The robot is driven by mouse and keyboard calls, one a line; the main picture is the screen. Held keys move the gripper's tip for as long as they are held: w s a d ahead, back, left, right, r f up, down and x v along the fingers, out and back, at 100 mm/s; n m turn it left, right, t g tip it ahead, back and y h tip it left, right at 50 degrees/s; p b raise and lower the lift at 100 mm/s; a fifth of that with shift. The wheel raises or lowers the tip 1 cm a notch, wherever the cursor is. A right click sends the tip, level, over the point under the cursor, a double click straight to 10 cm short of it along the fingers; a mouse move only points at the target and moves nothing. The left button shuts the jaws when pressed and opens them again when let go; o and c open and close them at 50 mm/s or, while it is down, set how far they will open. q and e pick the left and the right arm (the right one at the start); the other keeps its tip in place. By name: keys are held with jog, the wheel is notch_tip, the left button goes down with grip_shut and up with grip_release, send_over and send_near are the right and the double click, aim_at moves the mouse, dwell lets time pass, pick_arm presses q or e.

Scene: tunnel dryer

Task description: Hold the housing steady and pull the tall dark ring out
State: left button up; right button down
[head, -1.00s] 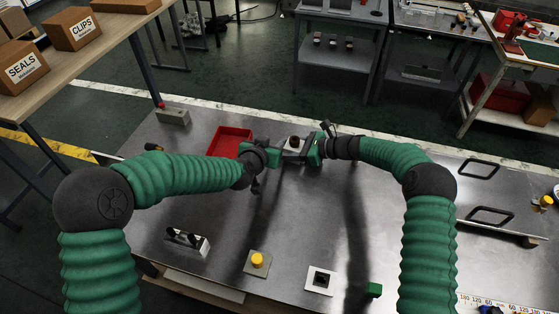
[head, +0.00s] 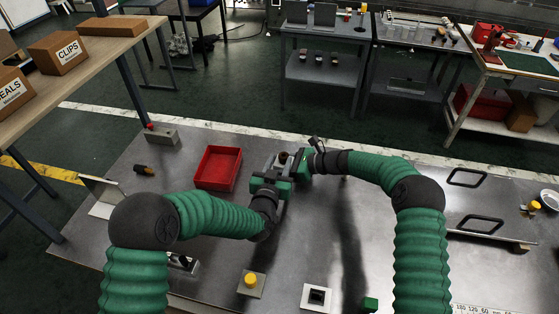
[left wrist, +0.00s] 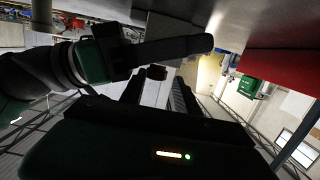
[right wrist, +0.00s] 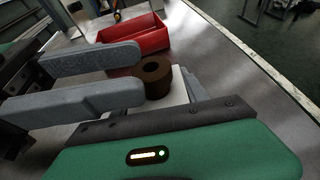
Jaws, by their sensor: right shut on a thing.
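The tall dark ring (right wrist: 153,72) is a brown cylinder with a round hole in its top. It stands upright on the pale housing (right wrist: 181,90) in the right wrist view. In the head view the ring (head: 282,157) is small and partly hidden by my grippers. My right gripper (head: 297,165) is shut on the housing from the right; its grip is mostly hidden. My left gripper (head: 279,178) is on the near side. In the right wrist view its two grey fingers (right wrist: 140,73) are spread, tips close to the ring but not closed on it.
A red tray (head: 218,168) stands just left and behind. Two black handles (head: 480,223) are on the right. The middle-right tabletop is clear.

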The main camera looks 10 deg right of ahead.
pick_arm(q)
jog(key=shift+x, duration=0.85)
jog(key=shift+w+a, duration=0.1)
jog(key=shift+a, duration=0.05)
